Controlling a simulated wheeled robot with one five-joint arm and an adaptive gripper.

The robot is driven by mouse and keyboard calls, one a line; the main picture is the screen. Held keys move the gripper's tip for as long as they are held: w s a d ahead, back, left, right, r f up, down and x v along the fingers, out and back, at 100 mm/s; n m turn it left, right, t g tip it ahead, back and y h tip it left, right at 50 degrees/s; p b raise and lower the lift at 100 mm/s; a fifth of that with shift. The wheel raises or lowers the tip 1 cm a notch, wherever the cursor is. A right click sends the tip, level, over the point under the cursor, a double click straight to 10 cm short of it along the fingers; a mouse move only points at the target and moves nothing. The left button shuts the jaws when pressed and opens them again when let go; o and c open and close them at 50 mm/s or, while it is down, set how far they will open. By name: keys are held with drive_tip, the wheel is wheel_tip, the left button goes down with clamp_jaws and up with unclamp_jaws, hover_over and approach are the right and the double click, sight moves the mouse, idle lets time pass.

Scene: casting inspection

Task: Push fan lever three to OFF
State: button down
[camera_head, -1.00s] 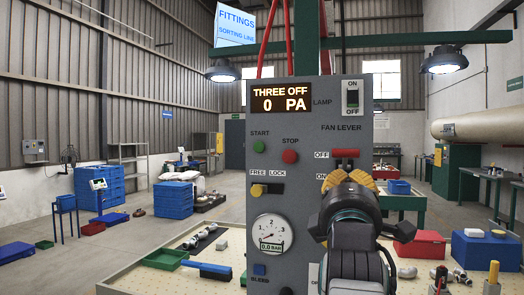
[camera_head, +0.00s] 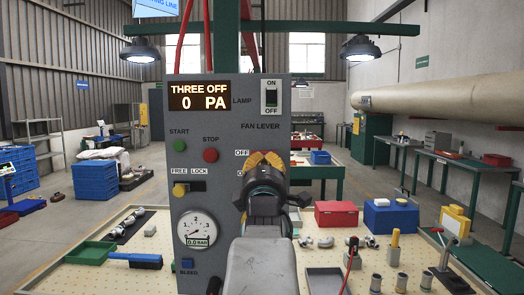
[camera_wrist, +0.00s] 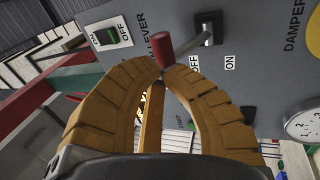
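The fan lever with its red knob (camera_wrist: 161,46) and metal rod (camera_wrist: 198,37) sticks out from the grey panel (camera_head: 235,112) in the wrist view. It stands level with the OFF label (camera_wrist: 195,63), away from the ON label (camera_wrist: 230,62). The panel display (camera_head: 200,97) reads THREE OFF, 0 PA. My gripper (camera_wrist: 164,73) has its yellow fingers shut, tips together just beside the knob's near end. I cannot tell whether they touch it. In the head view my gripper (camera_head: 264,157) covers the lever beside the OFF label (camera_head: 242,153).
The same panel has a lamp switch (camera_head: 270,97), a green start button (camera_head: 180,146), a red stop button (camera_head: 210,155), a yellow FREE/LOCK knob (camera_head: 180,190) and a gauge (camera_head: 197,229). A red box (camera_head: 336,213) and a blue box (camera_head: 391,217) stand on the bench to the right.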

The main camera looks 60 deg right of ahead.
drive_tip(key=shift+w+d+r, duration=0.2)
drive_tip(key=shift+w+d, duration=0.1)
drive_tip(key=shift+d, duration=0.15)
drive_tip(key=shift+r+p, duration=0.1)
drive_tip(key=shift+p, duration=0.2)
drive_tip(key=shift+w+d+r+y+p, duration=0.15)
drive_tip(key=shift+d+r+y+p, duration=0.15)
drive_tip(key=shift+r+p, duration=0.45)
drive_tip(key=shift+w+d+g+y+p, duration=0.2)
drive_tip(key=shift+g+y+p, duration=0.15)
drive_tip(key=shift+p, duration=0.45)
